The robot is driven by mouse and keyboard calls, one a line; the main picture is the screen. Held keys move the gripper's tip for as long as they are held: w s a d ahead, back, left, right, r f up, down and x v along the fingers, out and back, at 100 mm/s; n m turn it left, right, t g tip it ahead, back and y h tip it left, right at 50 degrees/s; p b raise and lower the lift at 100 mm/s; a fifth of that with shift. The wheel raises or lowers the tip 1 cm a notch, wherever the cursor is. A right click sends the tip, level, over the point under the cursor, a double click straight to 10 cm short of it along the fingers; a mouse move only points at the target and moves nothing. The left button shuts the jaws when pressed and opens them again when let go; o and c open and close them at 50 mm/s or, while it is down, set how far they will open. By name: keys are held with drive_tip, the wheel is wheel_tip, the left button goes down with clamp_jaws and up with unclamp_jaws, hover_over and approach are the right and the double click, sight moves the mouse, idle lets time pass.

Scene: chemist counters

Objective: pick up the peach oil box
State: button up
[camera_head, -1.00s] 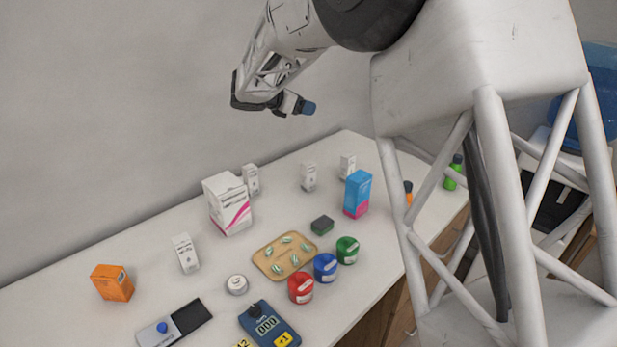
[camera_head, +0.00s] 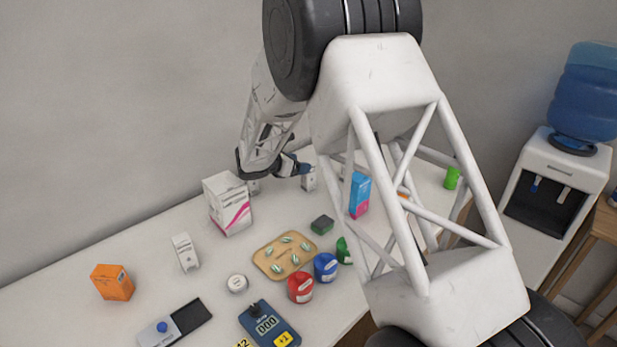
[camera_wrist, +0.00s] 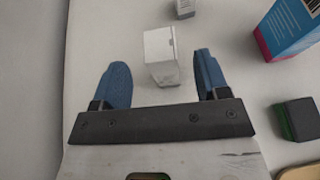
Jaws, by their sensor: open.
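Several small white boxes stand on the counter, and I cannot read their labels, so I cannot tell which is the peach oil box. One small white box (camera_wrist: 162,52) stands upright between the two blue fingertips of my gripper (camera_wrist: 161,68) in the wrist view, with a gap on each side. It seems to be the white box (camera_head: 309,181) just below the fingertips in the head view. My gripper is open and empty, above the far part of the counter.
A blue and pink box (camera_wrist: 289,30) and a dark green block (camera_wrist: 298,119) stand to the right in the wrist view. A large white box (camera_head: 227,204), an orange box (camera_head: 112,283), a pill tray (camera_head: 264,265) and coloured jars share the counter. A wall is behind.

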sight(309, 176)
drive_tip(key=shift+f, duration=0.4)
drive_tip(key=shift+d, duration=0.1)
drive_tip(key=shift+x, duration=2.45)
drive_tip(key=c, duration=1)
